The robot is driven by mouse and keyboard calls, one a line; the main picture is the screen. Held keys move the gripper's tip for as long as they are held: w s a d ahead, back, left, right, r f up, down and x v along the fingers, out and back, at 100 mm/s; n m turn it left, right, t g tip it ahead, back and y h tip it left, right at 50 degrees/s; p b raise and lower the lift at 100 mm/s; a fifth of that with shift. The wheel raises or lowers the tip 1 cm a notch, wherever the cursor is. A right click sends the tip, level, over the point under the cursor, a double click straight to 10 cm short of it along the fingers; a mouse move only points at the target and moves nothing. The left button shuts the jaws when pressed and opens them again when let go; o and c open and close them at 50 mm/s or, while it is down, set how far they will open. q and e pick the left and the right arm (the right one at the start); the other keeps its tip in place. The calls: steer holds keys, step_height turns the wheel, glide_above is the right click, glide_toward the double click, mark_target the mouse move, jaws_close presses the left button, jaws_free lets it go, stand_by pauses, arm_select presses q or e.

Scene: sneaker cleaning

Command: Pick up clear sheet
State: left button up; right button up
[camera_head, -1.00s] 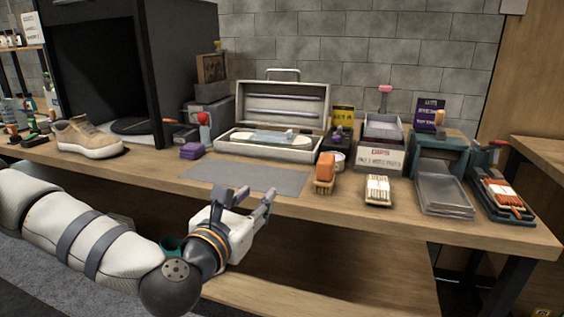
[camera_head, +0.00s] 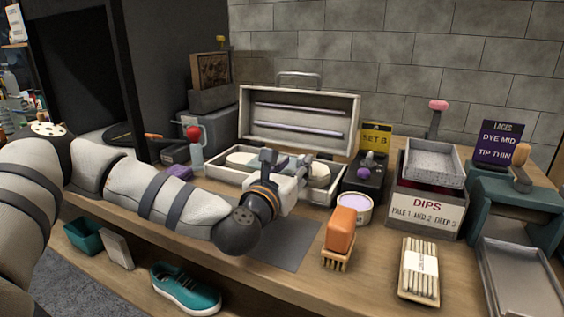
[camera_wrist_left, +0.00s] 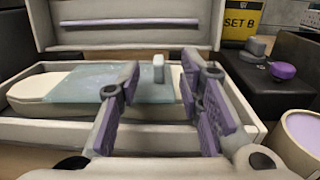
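The clear sheet (camera_wrist_left: 108,84) is a pale bluish, see-through piece draped over a cream sole (camera_wrist_left: 38,88) inside the open case (camera_wrist_left: 50,133). A small light tab (camera_wrist_left: 158,68) stands up at its right end. In the head view my left gripper (camera_head: 287,163) is over the case's front and mostly hides the sheet. In the left wrist view my left gripper (camera_wrist_left: 158,95) has its purple-padded fingers spread apart with nothing between them. The fingers overlap the sheet's right end in the picture; contact cannot be told. My right gripper is not in view.
An orange-topped brush (camera_head: 341,232), a round tub (camera_head: 354,209) and a black SET B box (camera_head: 362,184) stand right of the case. The DIPS box (camera_head: 427,211) is farther right. A grey mat (camera_head: 290,257) lies in front, under my left arm.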

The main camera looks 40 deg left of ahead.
mark_target(299, 160)
arm_select(q)
steer(key=x, duration=0.5)
steer(key=shift+w, duration=0.1)
jaws_close()
steer(key=shift+r, duration=0.1)
